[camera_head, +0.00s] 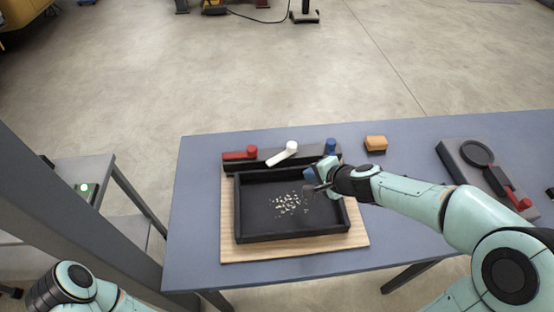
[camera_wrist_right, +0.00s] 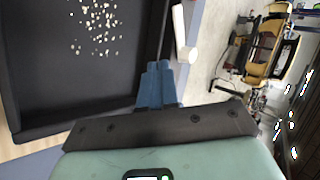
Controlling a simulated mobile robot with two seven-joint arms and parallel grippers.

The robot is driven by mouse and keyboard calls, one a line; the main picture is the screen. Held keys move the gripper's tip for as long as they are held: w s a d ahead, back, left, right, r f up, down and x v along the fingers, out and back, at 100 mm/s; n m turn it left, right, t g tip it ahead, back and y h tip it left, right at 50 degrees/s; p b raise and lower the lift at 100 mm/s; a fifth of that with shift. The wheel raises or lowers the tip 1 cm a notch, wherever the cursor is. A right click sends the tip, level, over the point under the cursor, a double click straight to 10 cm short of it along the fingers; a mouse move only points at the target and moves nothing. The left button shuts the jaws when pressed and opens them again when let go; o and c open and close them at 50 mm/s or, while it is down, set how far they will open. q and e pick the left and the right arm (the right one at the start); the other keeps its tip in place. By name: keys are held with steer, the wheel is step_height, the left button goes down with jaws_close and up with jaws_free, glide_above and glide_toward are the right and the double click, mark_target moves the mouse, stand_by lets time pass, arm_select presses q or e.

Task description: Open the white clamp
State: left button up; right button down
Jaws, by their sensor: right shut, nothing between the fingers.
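The white clamp (camera_head: 284,152) sits on the dark bar behind the black tray, between a red clamp (camera_head: 240,153) and a blue clamp (camera_head: 330,146). Its lever lies slanted across the bar, with the round knob at the far right end. My right gripper (camera_head: 311,173) is over the tray's far right part, apart from the white clamp and nearer to me. Its blue fingers (camera_wrist_right: 157,78) are shut and empty. My left gripper is out of view; only part of that arm shows at lower left.
The black tray (camera_head: 240,212) holds scattered pale bits and stands on a wooden board (camera_head: 228,245) on the blue-grey table (camera_head: 195,190). An orange block (camera_head: 375,143) lies right of the bar. A dark fixture (camera_head: 460,160) with a red handle (camera_head: 517,198) stands farther right.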

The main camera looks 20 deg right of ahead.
mark_target(286, 168)
steer(key=b+x, duration=0.4)
steer(key=x, duration=0.6)
steer(key=shift+f, duration=0.25)
steer(key=w, duration=0.1)
steer(key=w+p, duration=0.1)
steer(key=w+r, duration=0.1)
steer(key=shift+w+a+p, duration=0.1)
steer(key=shift+a+p, duration=0.3)
steer(key=shift+w+a+f, duration=0.1)
steer(key=shift+w+f, duration=0.05)
steer(key=shift+w, duration=0.2)
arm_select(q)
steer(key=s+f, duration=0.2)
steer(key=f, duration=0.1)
arm_select(e)
steer(key=shift+s, duration=0.1)
